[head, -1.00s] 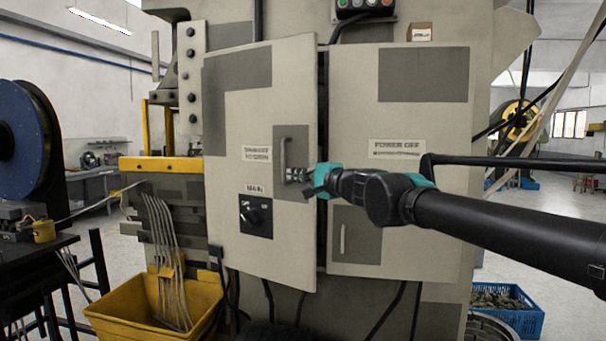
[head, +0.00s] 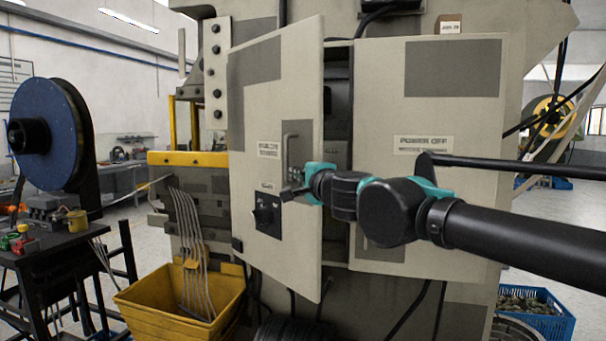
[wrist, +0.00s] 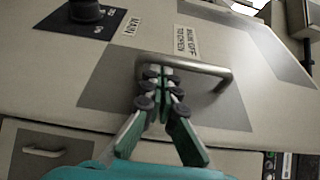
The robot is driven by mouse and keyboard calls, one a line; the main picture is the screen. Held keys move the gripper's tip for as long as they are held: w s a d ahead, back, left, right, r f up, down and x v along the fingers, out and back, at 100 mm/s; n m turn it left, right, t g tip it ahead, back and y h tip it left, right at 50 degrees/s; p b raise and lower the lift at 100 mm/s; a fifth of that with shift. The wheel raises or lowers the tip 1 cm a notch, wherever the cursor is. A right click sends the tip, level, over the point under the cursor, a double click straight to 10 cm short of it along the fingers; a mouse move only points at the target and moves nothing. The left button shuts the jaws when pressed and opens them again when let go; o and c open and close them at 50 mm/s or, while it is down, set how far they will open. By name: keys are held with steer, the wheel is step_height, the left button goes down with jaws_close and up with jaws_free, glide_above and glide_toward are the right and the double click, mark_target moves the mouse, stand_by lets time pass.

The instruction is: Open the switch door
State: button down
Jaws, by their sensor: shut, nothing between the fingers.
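The switch door (head: 275,90) is the left cabinet door, beige with grey patches, a label and a black rotary switch (head: 266,212). It stands partly open, its right edge swung out from the cabinet, with a gap showing the interior. Its metal handle (head: 285,148) also shows in the wrist view (wrist: 205,67), over a grey patch. My gripper (head: 297,188) is at the handle's lower part. In the wrist view its fingertips (wrist: 160,78) are together at the handle bar, with nothing clearly pinched. I cannot tell whether they are hooked behind the bar.
The right door (head: 430,120), marked POWER OFF, is closed behind my arm. A yellow bin (head: 185,305) stands low at the left of the cabinet. A blue reel (head: 48,135) and a dark table are further left. A blue crate (head: 545,325) sits on the floor at right.

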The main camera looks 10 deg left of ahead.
steer(key=s+a+m+t+h, duration=0.25)
steer(key=s+a+h, duration=0.3)
steer(key=a, duration=0.35)
steer(key=s+a+m+t+h, duration=0.1)
steer(key=s+a+m+h, duration=0.3)
steer(key=s+a, duration=0.45)
steer(key=a, duration=2)
steer(key=shift+a, duration=0.3)
steer(key=shift+s, duration=0.15)
